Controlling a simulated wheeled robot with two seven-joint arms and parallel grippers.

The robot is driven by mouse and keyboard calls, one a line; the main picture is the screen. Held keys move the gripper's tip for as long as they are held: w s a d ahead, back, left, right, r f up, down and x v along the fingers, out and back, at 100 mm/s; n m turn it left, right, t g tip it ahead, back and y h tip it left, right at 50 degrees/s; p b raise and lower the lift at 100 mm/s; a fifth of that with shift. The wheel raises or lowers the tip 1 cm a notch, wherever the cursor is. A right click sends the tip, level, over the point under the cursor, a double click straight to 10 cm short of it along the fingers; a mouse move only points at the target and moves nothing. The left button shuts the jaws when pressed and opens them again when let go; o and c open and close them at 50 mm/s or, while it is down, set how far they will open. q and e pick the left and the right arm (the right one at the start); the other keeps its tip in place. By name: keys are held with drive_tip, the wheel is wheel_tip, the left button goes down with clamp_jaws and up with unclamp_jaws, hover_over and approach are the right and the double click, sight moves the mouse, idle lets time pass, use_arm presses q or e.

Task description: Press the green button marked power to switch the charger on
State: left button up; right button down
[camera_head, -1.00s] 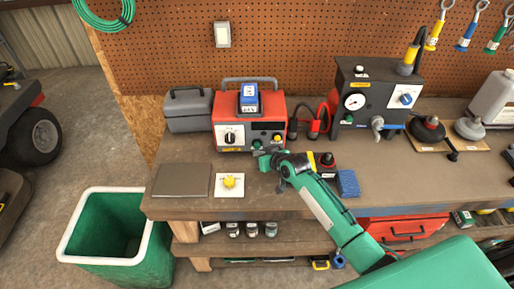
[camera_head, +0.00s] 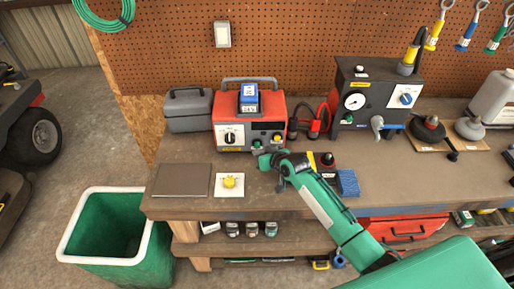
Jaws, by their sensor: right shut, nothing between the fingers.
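Any marking by the green button is too small to read. My right gripper (camera_head: 264,160) is shut and empty just in front of and below the green button. I cannot tell whether it touches the charger. My left gripper is not in view.
A grey toolbox (camera_head: 188,109) is left of the charger. A black gauge unit (camera_head: 370,98) stands to the right. A yellow knob on a white plate (camera_head: 230,184), a flat grey panel (camera_head: 181,180) and a blue sponge-like block (camera_head: 348,183) lie near the bench front.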

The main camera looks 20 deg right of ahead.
drive_tip(key=shift+w+d, duration=0.1)
drive_tip(key=shift+w, duration=0.2)
drive_tip(key=shift+w+d+b, duration=0.2)
drive_tip(key=shift+w+b, duration=0.3)
drive_tip(key=shift+w, duration=0.2)
idle(0.8)
drive_tip(key=shift+s+a+p, duration=0.2)
drive_tip(key=shift+s+p, duration=0.3)
drive_tip(key=shift+s, duration=0.1)
drive_tip(key=shift+s+a+p, duration=0.15)
drive_tip(key=shift+s+p, duration=0.3)
drive_tip(key=shift+s, duration=0.1)
drive_tip(key=s+p, duration=0.1)
drive_tip(key=s+a+p, duration=0.1)
drive_tip(key=s+p, duration=0.1)
drive_tip(key=shift+s+r, duration=0.15)
drive_tip(key=shift+s, duration=0.15)
drive_tip(key=shift+s+a+p, duration=0.15)
drive_tip(key=shift+s+p, duration=0.25)
drive_tip(key=shift+s, duration=0.15)
drive_tip(key=shift+s+a+p, duration=0.15)
drive_tip(key=shift+s+p, duration=0.2)
drive_tip(key=shift+s, duration=0.2)
drive_tip(key=shift+f, duration=0.2)
